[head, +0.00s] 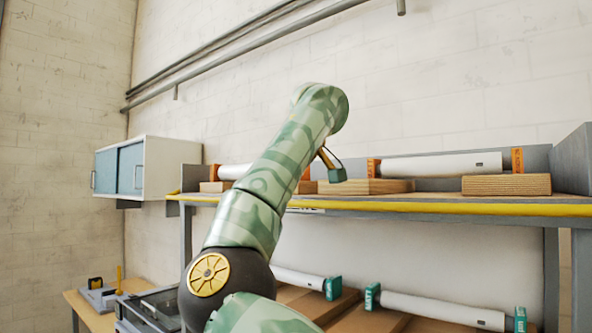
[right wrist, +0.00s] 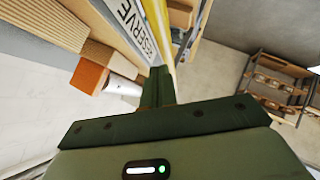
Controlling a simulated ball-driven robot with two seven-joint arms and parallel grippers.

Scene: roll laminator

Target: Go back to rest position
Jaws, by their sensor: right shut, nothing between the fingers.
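My right gripper (right wrist: 157,88) is shut and empty in the right wrist view, its fingers close together in front of the shelf's yellow edge and the RESERVE label (right wrist: 130,22). In the head view my green camouflage arm rises from the bottom centre across the middle and bends over at the top, in front of the shelf. The arm hides part of the shelf and most of the label there. My left gripper is not in view.
The upper shelf (head: 400,204) has a yellow front edge and holds white rolls (head: 440,165) with orange ends on wooden blocks. Rolls with teal ends (head: 440,308) lie below. A wall cabinet (head: 150,168) and a low table (head: 82,308) stand left.

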